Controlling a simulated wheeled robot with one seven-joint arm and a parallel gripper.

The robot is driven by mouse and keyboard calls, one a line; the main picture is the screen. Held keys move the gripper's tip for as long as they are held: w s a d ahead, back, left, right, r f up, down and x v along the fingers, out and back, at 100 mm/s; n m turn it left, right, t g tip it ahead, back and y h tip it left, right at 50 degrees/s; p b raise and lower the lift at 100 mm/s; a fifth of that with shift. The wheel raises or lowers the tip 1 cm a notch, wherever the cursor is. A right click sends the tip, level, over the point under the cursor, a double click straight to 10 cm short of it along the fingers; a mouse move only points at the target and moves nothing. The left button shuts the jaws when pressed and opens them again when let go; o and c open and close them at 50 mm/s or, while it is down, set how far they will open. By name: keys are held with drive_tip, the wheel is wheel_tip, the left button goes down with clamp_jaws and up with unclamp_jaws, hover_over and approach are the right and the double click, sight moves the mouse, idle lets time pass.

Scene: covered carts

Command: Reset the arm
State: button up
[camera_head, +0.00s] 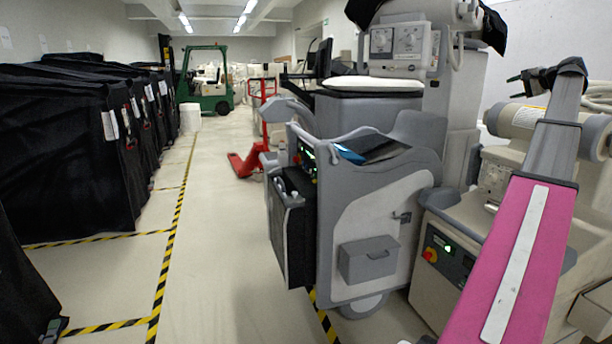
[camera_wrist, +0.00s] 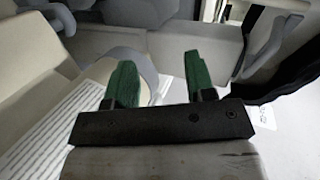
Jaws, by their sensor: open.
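My arm (camera_head: 518,260), with a pink link and a grey link, reaches up along the right side of the head view. Its black end is at the upper right, in front of the grey and white equipment. My gripper (camera_wrist: 157,68) shows in the wrist view with two green fingers spread apart on a black bar. Nothing is between the fingers. Pale and grey equipment surfaces lie beyond them, and I cannot tell how far away they are.
Carts under black covers (camera_head: 65,150) line the left side. A grey medical machine (camera_head: 375,215) stands close at centre right. A red pallet jack (camera_head: 246,162) and a green forklift (camera_head: 206,80) stand farther back. The aisle floor (camera_head: 222,230) between is clear.

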drive_tip(key=w+a+f+n+g, duration=0.1)
drive_tip(key=a+f+g, duration=0.1)
drive_tip(key=a+f, duration=0.95)
drive_tip(key=w+a+f+n+g+h, duration=0.1)
drive_tip(key=a+f+n+g, duration=0.1)
drive_tip(key=a+f, duration=1)
drive_tip(key=w+a+f+n+g, duration=0.15)
drive_tip(key=a+f, duration=0.55)
drive_tip(key=f, duration=1)
drive_tip(key=s+a+f+n+g+h, duration=0.1)
drive_tip(key=s+a+f+g, duration=0.1)
drive_tip(key=s+a+f, duration=0.5)
drive_tip(key=s+a+f+n+g+h, duration=0.1)
drive_tip(key=s+a+f+n+g, duration=0.2)
drive_tip(key=a+f, duration=0.7)
drive_tip(key=s+a+f+n+g+h, duration=0.1)
drive_tip(key=s+a+f, duration=0.4)
drive_tip(key=s, duration=0.3)
drive_tip(key=s+a+f+n+g+h, duration=0.1)
drive_tip(key=s+a+f+n, duration=0.1)
drive_tip(key=s+a+f, duration=0.3)
drive_tip(key=s+f, duration=0.1)
drive_tip(key=s, duration=0.3)
drive_tip(key=shift+a+h, duration=0.15)
drive_tip(key=shift+h, duration=0.25)
drive_tip(key=shift+n, duration=0.25)
